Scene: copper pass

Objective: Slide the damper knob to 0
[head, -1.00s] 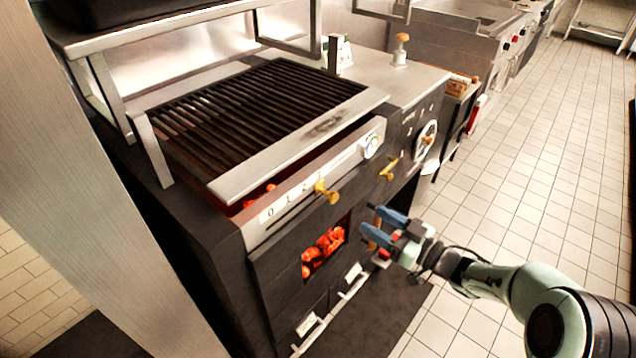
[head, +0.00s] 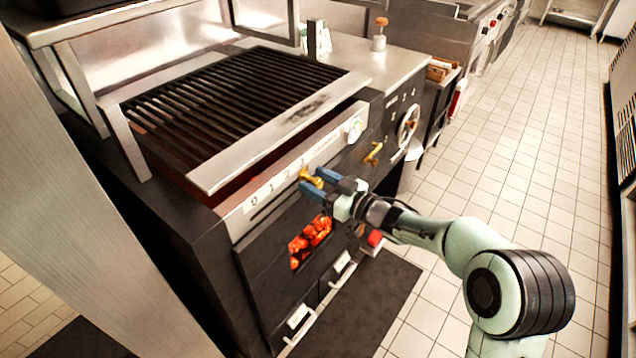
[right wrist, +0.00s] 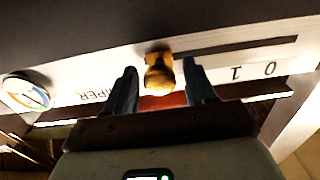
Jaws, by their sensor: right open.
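The brass damper knob (head: 311,178) sticks out of a slot in the pale scale strip (head: 268,192) on the grill's front. In the right wrist view the knob (right wrist: 159,74) is between the two blue fingers of my right gripper (right wrist: 160,88), with a gap on each side. My right gripper (head: 323,182) is open at the knob in the head view. The strip (right wrist: 225,65) shows upside down in the wrist view, with 1 and 0 at right. My left gripper is not in view.
A second brass handle (head: 373,153) and a handwheel (head: 407,124) are on the front to the right. Glowing coals (head: 310,242) show in an opening below. The tiled floor at right is clear.

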